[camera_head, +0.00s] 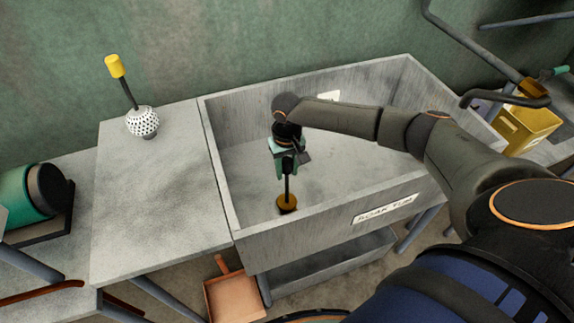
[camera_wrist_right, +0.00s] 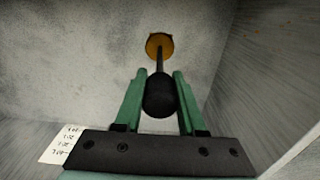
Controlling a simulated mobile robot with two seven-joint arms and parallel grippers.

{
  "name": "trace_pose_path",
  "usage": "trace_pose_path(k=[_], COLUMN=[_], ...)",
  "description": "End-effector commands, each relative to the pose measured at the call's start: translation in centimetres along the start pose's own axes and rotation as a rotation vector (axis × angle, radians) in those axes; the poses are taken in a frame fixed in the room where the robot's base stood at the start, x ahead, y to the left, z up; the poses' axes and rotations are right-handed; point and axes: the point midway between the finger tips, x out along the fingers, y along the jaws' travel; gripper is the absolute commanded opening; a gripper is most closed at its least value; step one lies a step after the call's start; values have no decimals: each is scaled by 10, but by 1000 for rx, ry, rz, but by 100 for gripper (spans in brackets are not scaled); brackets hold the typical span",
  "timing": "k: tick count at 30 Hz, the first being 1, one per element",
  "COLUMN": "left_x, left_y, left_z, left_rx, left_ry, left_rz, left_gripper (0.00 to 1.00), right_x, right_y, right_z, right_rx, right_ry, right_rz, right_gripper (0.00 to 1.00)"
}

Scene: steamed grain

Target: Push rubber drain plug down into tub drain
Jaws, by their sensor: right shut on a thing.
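The grey tub (camera_head: 345,228) has a label reading roughly "SOAK TUB" on its front wall. My right gripper (camera_head: 287,172) reaches down into it near the left front corner. In the right wrist view its green fingers (camera_wrist_right: 159,93) are shut on a dark, rounded grip (camera_wrist_right: 160,97). A thin dark rod (camera_wrist_right: 159,59) runs from this grip to an orange-brown disc (camera_wrist_right: 158,41) at the tub floor, which also shows in the head view (camera_head: 287,205). I cannot tell whether the disc is the plug or the drain's rim, nor how deep the plug sits. My left gripper is not in view.
A grey table (camera_head: 160,205) adjoins the tub's left side and holds a white dotted ball (camera_head: 142,122) with a yellow-topped rod. A green cylinder (camera_head: 16,197) lies at far left. A yellow bin (camera_head: 530,125) stands at right. The tub floor around the disc looks clear.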

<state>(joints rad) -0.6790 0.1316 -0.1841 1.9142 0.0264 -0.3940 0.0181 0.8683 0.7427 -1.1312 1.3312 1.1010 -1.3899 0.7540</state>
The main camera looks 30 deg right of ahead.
Motion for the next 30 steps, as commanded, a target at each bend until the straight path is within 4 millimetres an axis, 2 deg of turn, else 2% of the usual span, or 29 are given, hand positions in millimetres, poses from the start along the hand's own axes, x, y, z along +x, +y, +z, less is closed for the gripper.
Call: trace_pose_path(k=[21,22,30], left_x=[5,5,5], left_y=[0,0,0], left_z=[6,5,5], left_rx=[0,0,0], left_ry=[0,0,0], left_rz=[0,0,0], left_gripper=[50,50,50], right_x=[20,19,19], right_y=[0,0,0], right_z=[0,-1,0], right_rx=[1,1,0], right_ry=[1,2,1], right_rz=[-1,-1,-1], right_gripper=[0,42,72])
